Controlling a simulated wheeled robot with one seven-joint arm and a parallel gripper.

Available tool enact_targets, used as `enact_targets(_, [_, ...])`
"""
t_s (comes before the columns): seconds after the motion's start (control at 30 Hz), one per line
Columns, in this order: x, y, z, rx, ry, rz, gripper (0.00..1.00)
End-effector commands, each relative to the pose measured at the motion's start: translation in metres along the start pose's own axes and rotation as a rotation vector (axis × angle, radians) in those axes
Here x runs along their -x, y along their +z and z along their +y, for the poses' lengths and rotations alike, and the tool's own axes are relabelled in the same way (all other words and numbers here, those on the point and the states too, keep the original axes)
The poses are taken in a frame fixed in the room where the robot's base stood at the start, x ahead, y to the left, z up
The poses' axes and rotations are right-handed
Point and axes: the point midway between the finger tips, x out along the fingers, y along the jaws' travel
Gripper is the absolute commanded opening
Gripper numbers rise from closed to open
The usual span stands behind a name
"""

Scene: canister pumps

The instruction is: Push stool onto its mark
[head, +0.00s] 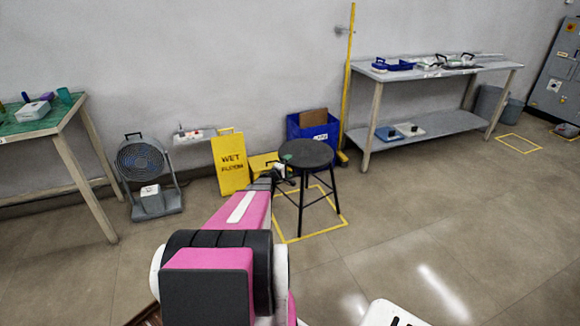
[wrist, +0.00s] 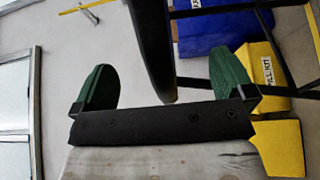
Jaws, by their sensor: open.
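The stool (head: 306,153) has a round dark seat and thin black legs and stands upright. Its feet fall within or close to the yellow square outline on the floor (head: 319,232); the nearest foot is close to the front line and another close to the right line. The far feet are partly hidden. My gripper (head: 280,166) is at the left side of the seat. In the wrist view my gripper (wrist: 163,86) has its green fingertips wide apart, with the dark seat edge (wrist: 150,40) between them. I cannot tell whether they touch it.
A yellow wet-floor sign (head: 230,162) and a fan (head: 142,170) stand left of the stool. A blue bin (head: 318,132) and a yellow post (head: 349,80) are behind it. A metal table (head: 430,75) stands at the right. The floor at right (head: 450,220) is clear.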

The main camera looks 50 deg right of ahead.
Motion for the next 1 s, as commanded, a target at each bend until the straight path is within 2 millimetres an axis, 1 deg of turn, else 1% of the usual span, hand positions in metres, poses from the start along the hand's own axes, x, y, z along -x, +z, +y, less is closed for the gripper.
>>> enact_targets(0.03, [0.005, 0.001, 0.001, 0.000, 0.000, 0.000, 1.00])
enact_targets(0.8, [0.057, 0.001, 0.000, 0.000, 0.000, -0.001, 1.00])
enact_targets(1.0, [0.061, 0.000, 0.000, 0.000, 0.000, -0.001, 1.00])
